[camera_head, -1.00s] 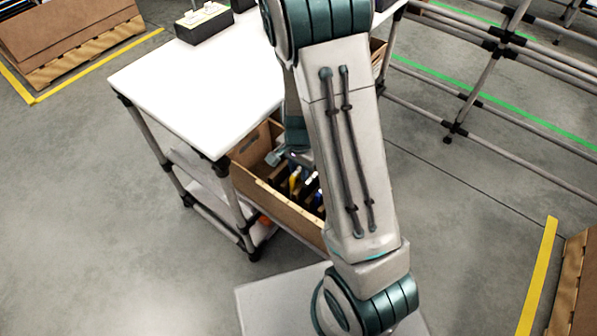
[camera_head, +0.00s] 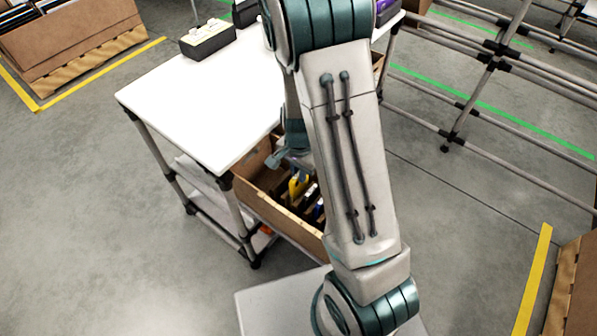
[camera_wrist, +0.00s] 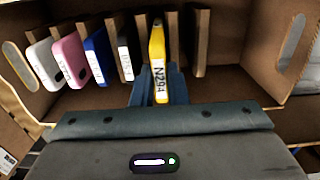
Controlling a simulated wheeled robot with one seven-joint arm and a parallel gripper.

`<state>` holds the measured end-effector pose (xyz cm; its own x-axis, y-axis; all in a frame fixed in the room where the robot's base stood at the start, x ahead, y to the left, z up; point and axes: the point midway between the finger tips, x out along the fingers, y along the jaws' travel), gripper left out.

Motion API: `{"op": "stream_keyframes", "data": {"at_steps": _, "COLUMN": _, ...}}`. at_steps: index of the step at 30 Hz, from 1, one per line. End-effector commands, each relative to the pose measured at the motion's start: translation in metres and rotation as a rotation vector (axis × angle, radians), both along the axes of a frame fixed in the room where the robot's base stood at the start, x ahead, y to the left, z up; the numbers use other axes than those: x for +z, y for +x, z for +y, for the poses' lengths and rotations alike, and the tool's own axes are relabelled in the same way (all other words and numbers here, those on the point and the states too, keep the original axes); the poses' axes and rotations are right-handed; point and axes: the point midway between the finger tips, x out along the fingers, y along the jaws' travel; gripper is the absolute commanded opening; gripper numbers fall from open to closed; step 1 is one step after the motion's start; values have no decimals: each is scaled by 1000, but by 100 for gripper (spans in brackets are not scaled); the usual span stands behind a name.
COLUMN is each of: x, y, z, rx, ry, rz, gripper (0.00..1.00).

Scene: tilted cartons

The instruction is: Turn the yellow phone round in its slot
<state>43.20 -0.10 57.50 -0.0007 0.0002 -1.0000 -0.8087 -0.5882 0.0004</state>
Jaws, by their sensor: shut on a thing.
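The yellow phone (camera_wrist: 157,45) has a white label on its edge and is in the middle of the carton (camera_wrist: 245,95) in the wrist view. My gripper (camera_wrist: 160,88) is shut on the phone's near end. The phone reaches closer to the wrist camera than the other phones; whether its lower part is still inside the slot cannot be told. In the head view, the yellow phone (camera_head: 297,187) shows just below my gripper (camera_head: 294,170), partly behind my arm.
A white phone (camera_wrist: 45,66), a pink phone (camera_wrist: 70,58), a blue phone (camera_wrist: 96,55) and a dark phone with a white label (camera_wrist: 125,60) stand to the left between brown dividers. The carton tilts beside a white table (camera_head: 195,105).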

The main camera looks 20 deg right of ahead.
Motion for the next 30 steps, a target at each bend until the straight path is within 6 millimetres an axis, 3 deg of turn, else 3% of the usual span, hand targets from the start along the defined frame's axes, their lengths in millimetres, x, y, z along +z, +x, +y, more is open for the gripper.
{"op": "stream_keyframes", "data": {"at_steps": 1, "x": 11, "y": 0, "z": 0, "rx": 0, "ry": 0, "rz": -1, "gripper": 0}}
{"op": "stream_keyframes", "data": {"at_steps": 30, "x": 107, "y": 0, "z": 0, "rx": 1, "ry": 0, "rz": -1, "gripper": 0}}
